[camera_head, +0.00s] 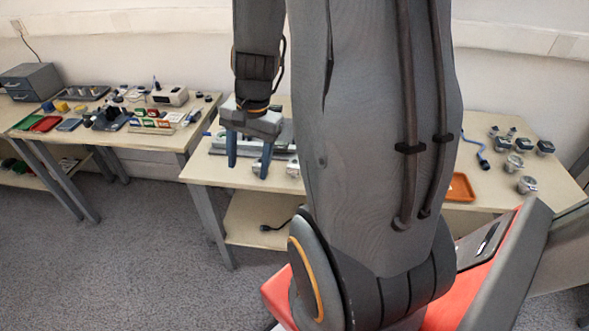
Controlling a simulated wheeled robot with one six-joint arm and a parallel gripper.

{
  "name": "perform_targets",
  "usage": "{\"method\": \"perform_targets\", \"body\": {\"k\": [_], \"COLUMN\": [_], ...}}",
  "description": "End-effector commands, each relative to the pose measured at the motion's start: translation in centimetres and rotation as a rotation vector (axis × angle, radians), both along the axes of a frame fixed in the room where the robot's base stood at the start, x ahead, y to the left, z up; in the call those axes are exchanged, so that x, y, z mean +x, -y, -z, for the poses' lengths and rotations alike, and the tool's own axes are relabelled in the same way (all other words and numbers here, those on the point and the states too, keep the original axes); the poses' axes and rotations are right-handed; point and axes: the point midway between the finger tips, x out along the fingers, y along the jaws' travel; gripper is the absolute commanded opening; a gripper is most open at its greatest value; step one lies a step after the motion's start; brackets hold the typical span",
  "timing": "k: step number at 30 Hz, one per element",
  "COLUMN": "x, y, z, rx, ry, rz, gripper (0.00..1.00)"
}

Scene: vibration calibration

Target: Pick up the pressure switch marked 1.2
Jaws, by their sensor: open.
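My gripper (248,171) hangs in front of the left part of the nearer table, pointing down, with its two blue fingers apart and nothing between them. Several small round metal and dark devices stand at the right end of that table, among them a silver one (527,184), another silver one (513,161) and a dark-topped one (545,147). They may be the pressure switches, but any marking is too small to read, so I cannot tell which is 1.2. My gripper is far to their left. My own arm hides the middle of the table.
The nearer table (205,170) also bears a grey device (284,137) behind my gripper, an orange tray (460,187) and a blue cable (474,145). Carpet is clear at front left.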

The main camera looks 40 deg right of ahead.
Motion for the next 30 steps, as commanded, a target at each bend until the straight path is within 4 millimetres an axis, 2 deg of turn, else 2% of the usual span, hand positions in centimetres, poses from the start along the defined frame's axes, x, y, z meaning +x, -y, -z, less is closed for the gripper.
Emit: {"method": "perform_targets", "body": {"k": [1, 6, 9, 13, 18, 30], "x": [0.6, 1.8, 1.8, 1.6, 1.6, 2.8], "y": [2.6, 10.4, 14.3, 17.9, 19.8, 18.9], "z": [1.2, 4.1, 5.5, 6.7, 7.6, 11.2], "rx": [0.039, 0.18, 0.256, 0.329, 0.371, 0.373], "ry": [-0.015, -0.046, -0.061, -0.069, -0.074, -0.078], "rz": [0.182, 0.768, 1.043, 1.286, 1.417, 1.424], "gripper": [0.58, 0.58, 0.58, 0.58, 0.58, 0.58]}}
